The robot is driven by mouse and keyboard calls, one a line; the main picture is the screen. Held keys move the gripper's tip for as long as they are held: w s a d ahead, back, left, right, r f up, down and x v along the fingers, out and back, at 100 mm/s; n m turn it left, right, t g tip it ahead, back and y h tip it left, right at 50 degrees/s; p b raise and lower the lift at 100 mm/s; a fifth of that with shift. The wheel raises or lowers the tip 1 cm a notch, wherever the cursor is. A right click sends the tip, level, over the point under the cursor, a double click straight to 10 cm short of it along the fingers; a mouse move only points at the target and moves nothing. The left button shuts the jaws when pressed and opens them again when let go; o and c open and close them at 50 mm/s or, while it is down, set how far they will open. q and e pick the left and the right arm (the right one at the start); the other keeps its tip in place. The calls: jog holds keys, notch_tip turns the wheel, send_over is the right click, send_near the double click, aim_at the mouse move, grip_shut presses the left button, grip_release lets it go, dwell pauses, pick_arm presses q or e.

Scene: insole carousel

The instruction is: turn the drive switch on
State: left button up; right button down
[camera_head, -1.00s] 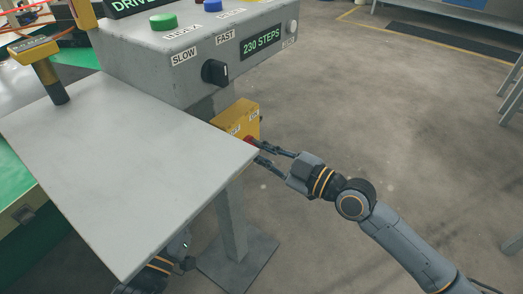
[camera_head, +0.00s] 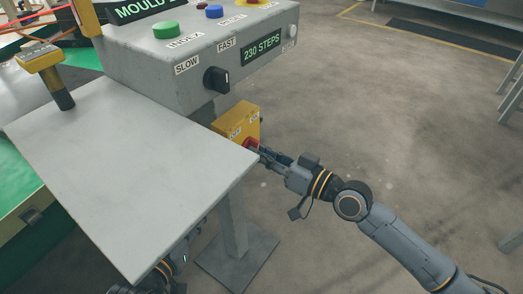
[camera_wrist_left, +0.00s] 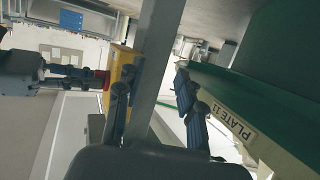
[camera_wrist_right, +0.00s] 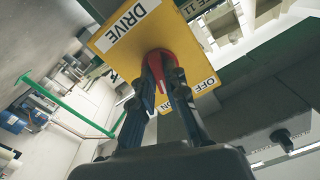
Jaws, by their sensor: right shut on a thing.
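The drive switch is a yellow box (camera_head: 236,121) under the grey control box, with a red handle (camera_head: 251,143) on its front. In the right wrist view its face reads DRIVE (camera_wrist_right: 130,22), OFF (camera_wrist_right: 205,84) and ON, the last partly covered. My right gripper (camera_head: 263,152) is shut on the red handle (camera_wrist_right: 166,62), one finger on each side; I cannot tell exactly which label the handle points to. My left gripper (camera_wrist_left: 152,95) is open and empty, low beneath the grey shelf, mostly hidden in the head view.
The grey shelf (camera_head: 130,165) juts out left of the switch. A grey post (camera_wrist_left: 158,60) stands behind the left fingers, with a green edge labelled PLATE 11 (camera_wrist_left: 235,120) to their right. The control box (camera_head: 190,55) has a black SLOW/FAST knob (camera_head: 216,80).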

pick_arm(q)
jog(key=shift+s+a+f+g+y+p, duration=0.15)
jog(key=shift+s+a+f+g, duration=0.1)
jog(key=shift+s+f+g, duration=0.35)
jog(key=shift+s+a+f+g+y+p, duration=0.15)
jog(key=shift+s+f+g, duration=0.25)
jog(key=shift+f, duration=0.45)
jog(key=shift+s+a+f+g+y+p, duration=0.1)
jog(key=shift+s+a+f+g+p, duration=0.15)
jog(key=shift+s+f+g, duration=0.35)
pick_arm(e)
jog(key=shift+m, duration=2.6)
pick_arm(q)
jog(key=shift+w+f, duration=0.15)
pick_arm(e)
jog(key=c, duration=1.4)
grip_release()
jog(key=shift+o, duration=0.2)
jog(key=v, duration=1.2)
